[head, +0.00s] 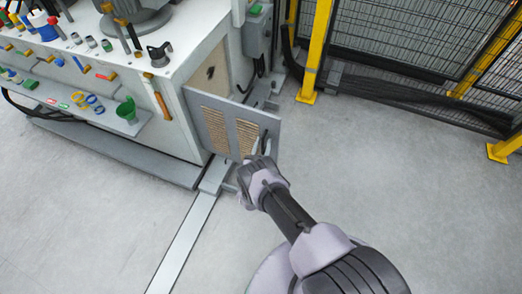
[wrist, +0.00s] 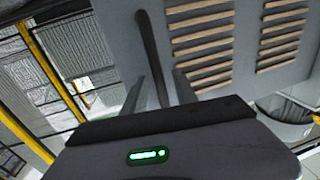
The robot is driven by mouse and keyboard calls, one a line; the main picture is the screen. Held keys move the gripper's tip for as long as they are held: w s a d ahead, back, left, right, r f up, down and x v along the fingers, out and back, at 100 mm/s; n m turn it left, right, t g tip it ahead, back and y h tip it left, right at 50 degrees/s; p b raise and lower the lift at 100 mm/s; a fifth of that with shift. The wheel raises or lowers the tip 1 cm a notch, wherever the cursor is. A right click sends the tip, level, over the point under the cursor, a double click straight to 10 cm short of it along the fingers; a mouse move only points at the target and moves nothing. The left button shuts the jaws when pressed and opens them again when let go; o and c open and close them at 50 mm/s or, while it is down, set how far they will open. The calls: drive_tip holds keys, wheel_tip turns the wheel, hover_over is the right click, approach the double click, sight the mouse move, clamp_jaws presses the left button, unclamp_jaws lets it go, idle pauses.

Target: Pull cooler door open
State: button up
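The cooler door (head: 217,128) is a grey panel with two columns of tan louvre slats. It stands swung out at an angle from the white cabinet, with the opening showing behind it. In the wrist view the door (wrist: 245,55) fills the upper right. Its dark bar handle (wrist: 150,48) runs down between the two fingers of my gripper (wrist: 160,76). The fingers stand apart, one on each side of the handle, with some space showing around it. In the head view my gripper (head: 258,158) is at the door's lower right edge, and its fingertips are small there.
The white cabinet (head: 190,95) carries tools on top and a side shelf (head: 75,105) with small parts. A pale floor rail (head: 185,240) runs toward me. Yellow posts (head: 316,50) and mesh fencing stand at the back right. The floor (head: 390,170) right of the door is clear.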

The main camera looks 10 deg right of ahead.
drive_tip(key=p+v, duration=0.3)
drive_tip(key=v, duration=1.4)
